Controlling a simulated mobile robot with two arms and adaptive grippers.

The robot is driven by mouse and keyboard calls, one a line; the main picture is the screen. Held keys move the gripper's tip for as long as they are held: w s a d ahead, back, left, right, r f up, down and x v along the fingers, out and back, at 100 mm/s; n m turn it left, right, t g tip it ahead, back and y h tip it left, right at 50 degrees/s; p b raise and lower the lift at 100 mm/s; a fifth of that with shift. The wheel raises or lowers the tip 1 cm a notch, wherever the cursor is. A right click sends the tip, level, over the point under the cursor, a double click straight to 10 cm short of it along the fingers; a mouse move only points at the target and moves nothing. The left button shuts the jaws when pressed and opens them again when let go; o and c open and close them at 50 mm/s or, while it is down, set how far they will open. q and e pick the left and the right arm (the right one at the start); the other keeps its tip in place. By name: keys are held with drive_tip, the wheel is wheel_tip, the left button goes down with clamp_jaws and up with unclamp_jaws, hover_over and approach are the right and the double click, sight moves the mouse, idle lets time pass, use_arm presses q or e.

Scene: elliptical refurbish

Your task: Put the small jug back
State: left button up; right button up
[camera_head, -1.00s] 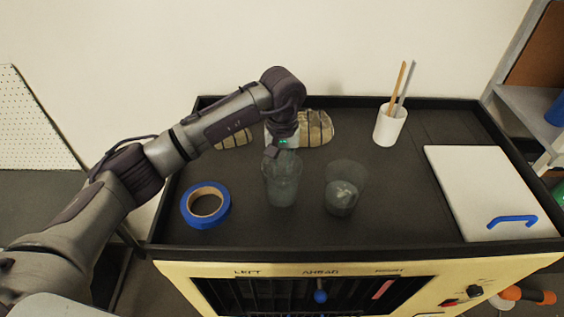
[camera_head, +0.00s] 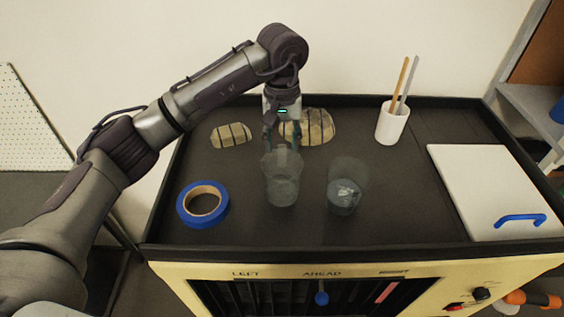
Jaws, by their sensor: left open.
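Two clear, see-through vessels stand upright on the black-topped cart (camera_head: 240,225). One vessel (camera_head: 283,185) is at the middle and the other vessel (camera_head: 346,190) is to its right, with something pale inside its base. I cannot tell for sure which is the small jug. My left gripper (camera_head: 283,140) points down, open, at the rim of the middle vessel; its fingertips are partly hidden by or seen through the glass. I cannot tell whether it touches the vessel. My right gripper is out of view.
Two striped tan patches, a small one (camera_head: 231,135) and a larger one (camera_head: 318,127), lie behind the vessels. A blue tape roll (camera_head: 203,204) is at left. A white cup (camera_head: 391,124) with sticks and a white board (camera_head: 485,185) with a blue handle are at right. The cart has a raised rim.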

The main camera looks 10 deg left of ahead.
use_arm(q)
drive_tip(key=shift+r+b, duration=0.65)
drive_tip(key=shift+r, duration=2.1)
